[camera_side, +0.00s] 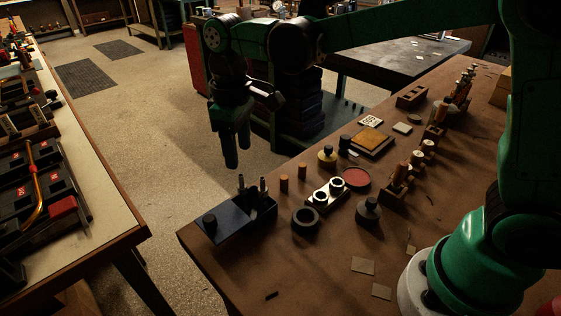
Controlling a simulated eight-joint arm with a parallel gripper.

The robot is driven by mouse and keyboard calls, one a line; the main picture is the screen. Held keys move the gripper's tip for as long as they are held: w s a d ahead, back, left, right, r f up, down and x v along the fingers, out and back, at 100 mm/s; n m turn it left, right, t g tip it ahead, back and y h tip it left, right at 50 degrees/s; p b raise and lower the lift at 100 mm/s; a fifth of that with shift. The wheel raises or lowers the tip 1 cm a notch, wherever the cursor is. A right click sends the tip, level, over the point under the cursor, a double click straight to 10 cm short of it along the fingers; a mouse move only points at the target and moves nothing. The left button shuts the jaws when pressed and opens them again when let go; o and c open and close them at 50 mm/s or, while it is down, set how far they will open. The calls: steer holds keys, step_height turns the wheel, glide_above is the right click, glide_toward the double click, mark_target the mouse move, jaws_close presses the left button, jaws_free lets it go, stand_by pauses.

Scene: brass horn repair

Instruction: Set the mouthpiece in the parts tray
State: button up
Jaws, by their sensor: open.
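A dark blue open box that looks like the parts tray (228,234) sits at the near left corner of the brown bench. A black round piece (209,222) rests at its left end. Two small upright silvery pieces (241,183) (262,187) show at its back and right; either could be the mouthpiece, but they are too small to tell. I cannot tell whether they stand in the box or behind it. My gripper (231,164) points down above and behind the box in the picture, apart from it. It is open, with nothing visible between its fingers.
Right of the box stand two orange cylinders (284,184), a black ring (305,219), a block with two silvery rings (327,194), a red-topped round tin (356,179) and a dark knobbed piece (368,211). The bench front is mostly clear. Another tool-covered bench (93,170) stands left across a floor gap.

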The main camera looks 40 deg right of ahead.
steer(key=s+d+m+t, duration=0.6)
steer(key=s+d+t, duration=0.1)
steer(key=s+d, duration=0.2)
steer(key=shift+s+d+r, duration=0.15)
steer(key=shift+r, duration=0.3)
stand_by(1.1)
